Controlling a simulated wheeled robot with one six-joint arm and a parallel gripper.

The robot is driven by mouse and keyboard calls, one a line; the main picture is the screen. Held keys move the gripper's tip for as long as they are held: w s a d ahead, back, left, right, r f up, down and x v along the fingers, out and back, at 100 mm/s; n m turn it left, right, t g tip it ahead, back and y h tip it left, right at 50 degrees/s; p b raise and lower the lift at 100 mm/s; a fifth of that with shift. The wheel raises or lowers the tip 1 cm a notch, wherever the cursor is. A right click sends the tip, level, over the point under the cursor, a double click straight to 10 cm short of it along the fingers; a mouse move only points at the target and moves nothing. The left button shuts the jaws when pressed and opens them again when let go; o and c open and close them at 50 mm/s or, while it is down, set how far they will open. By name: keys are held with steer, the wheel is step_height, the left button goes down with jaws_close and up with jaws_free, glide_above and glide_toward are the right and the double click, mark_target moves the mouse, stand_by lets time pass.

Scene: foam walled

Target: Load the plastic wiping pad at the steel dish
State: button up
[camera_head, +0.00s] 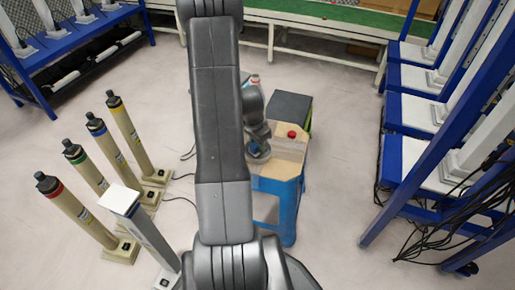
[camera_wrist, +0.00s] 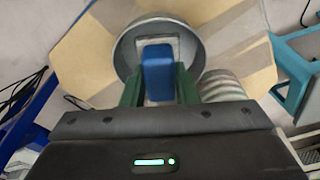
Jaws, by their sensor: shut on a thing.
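My gripper (camera_wrist: 160,82) shows in the wrist view with its two green fingers shut on the blue wiping pad (camera_wrist: 158,72). The steel dish (camera_wrist: 126,48), a round grey bowl, lies behind the pad in this view, on the wooden top. The pad is lined up over the dish's opening; I cannot tell whether it touches the inside. A pale square patch shows in the dish beyond the pad. In the head view my arm hides most of the gripper and the pad.
A blue stool (camera_head: 278,190) with a wooden top carries a red item (camera_head: 291,134). A dark box (camera_head: 290,108) is behind it. A ribbed grey object (camera_wrist: 222,86) is beside the dish. Several upright posts (camera_head: 90,178) stand left; blue racks (camera_head: 410,115) stand right.

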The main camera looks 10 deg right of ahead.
steer(key=shift+r+p, duration=1.4)
steer(key=shift+r, duration=1.4)
steer(key=shift+r+p, duration=1.25)
steer(key=shift+r, duration=0.8)
steer(key=w+a+r+n+y, duration=0.1)
steer(key=w+a+r+n, duration=0.2)
steer(key=a+n, duration=0.35)
steer(key=w+a+r+n+y, duration=0.1)
steer(key=w+a+r+n, duration=0.15)
steer(key=a+n, duration=0.45)
step_height(320, 180, up, 10)
steer(key=s+m+p, duration=0.1)
steer(key=s+p, duration=0.1)
steer(key=p, duration=1.9)
steer(key=shift+s+a+m+t, duration=0.35)
steer(key=shift+a+t, duration=0.05)
steer(key=shift+a, duration=0.05)
